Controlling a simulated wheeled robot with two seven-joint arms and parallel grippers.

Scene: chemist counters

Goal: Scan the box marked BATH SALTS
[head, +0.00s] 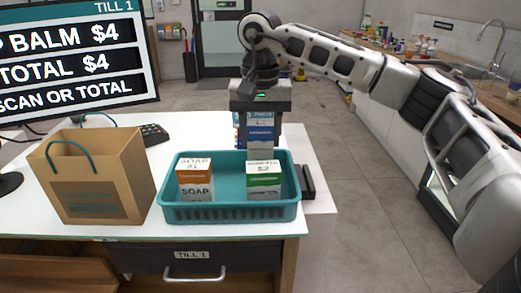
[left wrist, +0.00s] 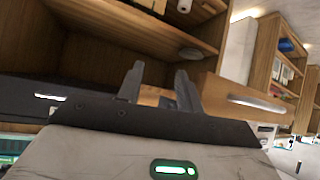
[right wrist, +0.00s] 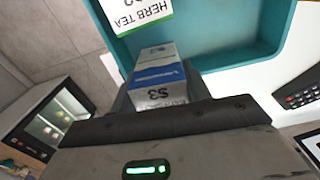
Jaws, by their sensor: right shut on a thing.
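My right gripper (head: 262,103) is shut on a blue and white box (head: 260,132), held upright at the back of the teal basket (head: 225,211). The box also shows between the fingers in the right wrist view (right wrist: 158,72); a $3 price shows on its end, but I cannot read its name for certain. In the basket stand an orange and white SOAP box (head: 196,181) and a green and white HERB TEA box (head: 263,181). My left gripper (left wrist: 158,88) is open and empty, facing wooden shelving; it is outside the head view.
The till screen (head: 75,50) reads a balm at $4 and total $4. A brown paper bag (head: 95,175) stands left of the basket. A black keypad (head: 153,133) lies behind the bag. A dark block (head: 307,182) sits right of the basket, at the counter edge.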

